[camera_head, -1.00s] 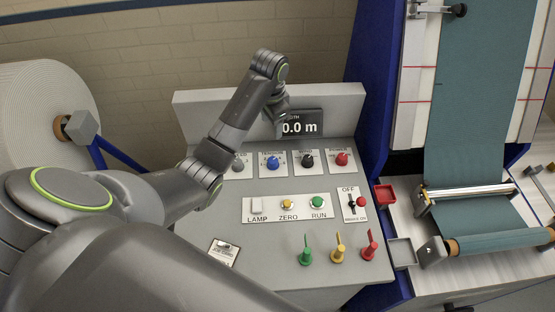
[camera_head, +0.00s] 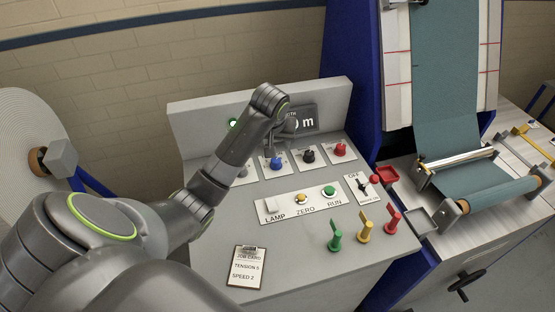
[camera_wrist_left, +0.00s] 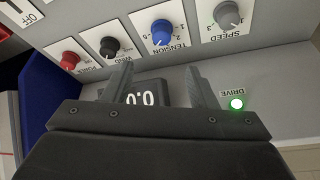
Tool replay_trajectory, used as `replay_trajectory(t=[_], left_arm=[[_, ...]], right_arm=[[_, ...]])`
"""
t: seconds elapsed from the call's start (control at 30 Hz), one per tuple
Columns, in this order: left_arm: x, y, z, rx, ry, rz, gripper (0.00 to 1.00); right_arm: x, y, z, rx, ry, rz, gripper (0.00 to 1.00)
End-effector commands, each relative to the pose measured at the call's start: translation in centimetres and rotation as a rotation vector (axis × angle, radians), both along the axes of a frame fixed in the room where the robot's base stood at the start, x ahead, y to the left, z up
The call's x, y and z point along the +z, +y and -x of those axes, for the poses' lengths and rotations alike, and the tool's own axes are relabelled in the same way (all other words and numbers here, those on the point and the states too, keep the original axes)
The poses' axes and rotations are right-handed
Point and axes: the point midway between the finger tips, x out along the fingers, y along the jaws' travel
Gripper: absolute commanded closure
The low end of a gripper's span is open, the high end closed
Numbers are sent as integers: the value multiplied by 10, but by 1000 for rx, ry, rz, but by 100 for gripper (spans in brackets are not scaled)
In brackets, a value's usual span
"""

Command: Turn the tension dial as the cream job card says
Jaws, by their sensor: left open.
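The blue tension dial (camera_head: 277,163) sits in the upper dial row of the grey console. In the left wrist view the blue knob (camera_wrist_left: 161,33) shows upside down, labelled TENSION, beyond my fingertips. The cream job card (camera_head: 246,268) lies at the console's front left and reads TENSION, with a digit I cannot read surely, and SPEED 2. My left gripper (camera_head: 279,130) is above and behind the tension dial, near the display. In the left wrist view its two fingers (camera_wrist_left: 160,85) stand apart with nothing between them. My right gripper is not in view.
The grey speed dial (camera_wrist_left: 227,15), black wind dial (camera_head: 308,156) and red dial (camera_head: 340,150) flank the tension dial. The display (camera_head: 300,120) stands behind. A green drive lamp (camera_wrist_left: 236,104) is lit. Green, yellow and red levers (camera_head: 365,230) stand at front right.

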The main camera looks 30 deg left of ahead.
Motion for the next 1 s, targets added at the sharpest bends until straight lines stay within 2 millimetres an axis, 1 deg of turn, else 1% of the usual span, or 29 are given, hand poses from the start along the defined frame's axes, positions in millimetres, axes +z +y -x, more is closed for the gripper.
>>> replay_trajectory(t=[0.03, 0.2, 0.4, 0.6, 0.8, 1.0], left_arm=[[-10, 2, -3, 1, 6, 2, 48], [-42, 8, -14, 1, 6, 1, 48], [-74, 14, -26, 0, 5, 0, 48], [-101, 19, -36, -1, 4, -1, 48], [-117, 23, -42, -2, 2, -1, 48], [-122, 24, -44, -2, 0, -2, 48]], right_arm=[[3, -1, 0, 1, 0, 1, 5], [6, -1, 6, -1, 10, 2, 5], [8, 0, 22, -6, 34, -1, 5], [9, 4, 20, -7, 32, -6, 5], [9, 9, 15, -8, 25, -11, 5], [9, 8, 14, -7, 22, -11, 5]])
